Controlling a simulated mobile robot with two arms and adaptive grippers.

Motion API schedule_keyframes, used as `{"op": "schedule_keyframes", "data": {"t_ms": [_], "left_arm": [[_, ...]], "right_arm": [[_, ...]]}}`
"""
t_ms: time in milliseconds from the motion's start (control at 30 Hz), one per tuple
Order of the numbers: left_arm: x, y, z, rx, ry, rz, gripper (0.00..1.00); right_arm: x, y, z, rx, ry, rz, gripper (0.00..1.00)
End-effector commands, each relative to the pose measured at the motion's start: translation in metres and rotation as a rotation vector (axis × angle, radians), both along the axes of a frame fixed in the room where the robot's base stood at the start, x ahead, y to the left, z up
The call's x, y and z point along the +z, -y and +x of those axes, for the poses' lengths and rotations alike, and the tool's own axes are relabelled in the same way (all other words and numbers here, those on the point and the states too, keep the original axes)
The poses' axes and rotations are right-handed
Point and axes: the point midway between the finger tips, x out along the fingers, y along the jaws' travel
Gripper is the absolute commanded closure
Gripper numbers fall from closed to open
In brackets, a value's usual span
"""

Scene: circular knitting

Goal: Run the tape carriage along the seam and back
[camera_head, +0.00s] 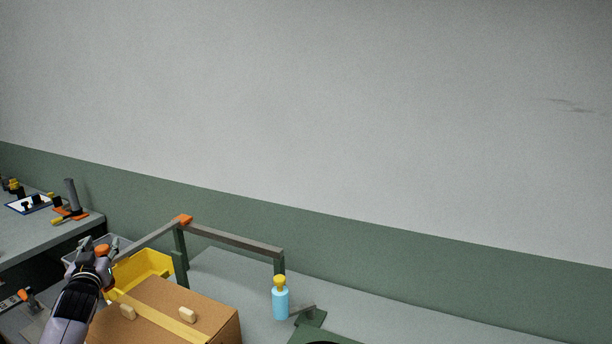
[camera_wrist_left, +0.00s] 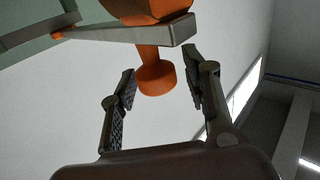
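The orange tape carriage (camera_head: 103,250) sits at the near left end of a grey rail (camera_head: 148,238). In the left wrist view its orange handle (camera_wrist_left: 157,78) points between the fingers, and the rail (camera_wrist_left: 130,34) runs beside its body. My left gripper (camera_head: 100,246) is at the carriage, with its fingers (camera_wrist_left: 160,85) apart on either side of the handle. A gap shows on the right side of the handle; contact on the left side is unclear. A cardboard box (camera_head: 220,327) has a tan seam strip (camera_head: 163,319) along its top. My right gripper is not in view.
Two light blocks (camera_head: 188,314) flank the strip. A yellow bin (camera_head: 150,264) stands behind the box. A blue bottle (camera_head: 281,303) stands right of it, near a dark green object (camera_head: 312,320). Another bench (camera_head: 40,232) with tools is at far left. The bench (camera_head: 380,315) right of the bottle is clear.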

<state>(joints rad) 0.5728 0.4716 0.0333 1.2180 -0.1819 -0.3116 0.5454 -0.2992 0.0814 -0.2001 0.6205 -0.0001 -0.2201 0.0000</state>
Motion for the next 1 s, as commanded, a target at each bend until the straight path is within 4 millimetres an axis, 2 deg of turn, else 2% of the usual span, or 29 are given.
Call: {"op": "schedule_keyframes", "data": {"t_ms": [367,800,1000], "left_arm": [[0.000,0.003,-0.004,-0.002,-0.002,-0.001,0.53],[0.001,0.019,-0.045,-0.003,-0.001,-0.001,0.53],[0.001,0.022,-0.056,-0.001,0.000,0.001,0.53]], "right_arm": [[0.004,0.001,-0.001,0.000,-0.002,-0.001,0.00],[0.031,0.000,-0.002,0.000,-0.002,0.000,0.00],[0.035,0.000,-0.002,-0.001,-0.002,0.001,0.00]]}}
